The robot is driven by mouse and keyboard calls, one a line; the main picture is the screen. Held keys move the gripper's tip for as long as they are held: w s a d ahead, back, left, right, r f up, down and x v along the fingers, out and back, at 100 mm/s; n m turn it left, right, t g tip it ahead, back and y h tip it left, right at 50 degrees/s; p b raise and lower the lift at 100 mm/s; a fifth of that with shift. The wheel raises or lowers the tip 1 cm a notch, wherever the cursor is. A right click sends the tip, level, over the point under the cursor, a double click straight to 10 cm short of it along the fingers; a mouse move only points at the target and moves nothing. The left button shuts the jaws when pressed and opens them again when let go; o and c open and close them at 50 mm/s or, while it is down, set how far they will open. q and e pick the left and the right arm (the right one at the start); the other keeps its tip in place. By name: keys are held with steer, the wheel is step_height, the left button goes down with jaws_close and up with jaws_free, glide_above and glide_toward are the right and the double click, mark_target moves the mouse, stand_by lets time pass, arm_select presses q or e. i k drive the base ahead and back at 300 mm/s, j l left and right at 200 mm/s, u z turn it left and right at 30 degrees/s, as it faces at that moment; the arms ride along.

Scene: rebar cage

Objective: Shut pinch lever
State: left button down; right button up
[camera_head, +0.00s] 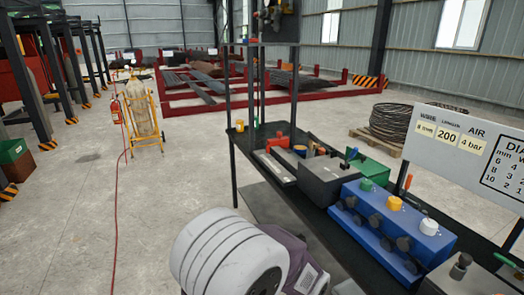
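I cannot tell for sure which part is the pinch lever. A red handle-like part (279,142) stands on the far part of the dark bench (326,218), beside a grey box-shaped unit (325,178). A small red lever (408,182) stands upright behind the blue valve block (385,228). A green lever-like part (508,261) sits at the right edge, partly cut off by the frame. Whether any of these is open or shut is too small to tell. Neither of my grippers shows; a white ribbed rounded part, probably mine, fills the bottom centre.
The blue block carries green, yellow and white knobs on top and dark fittings in front. A white sign (466,150) stands behind it. A dark post (229,100) rises at the bench's far end. A yellow gas-bottle trolley (144,118) stands left.

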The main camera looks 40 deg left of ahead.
mark_target(353, 153)
steer(key=i+u, duration=0.15)
steer(key=u, duration=0.6)
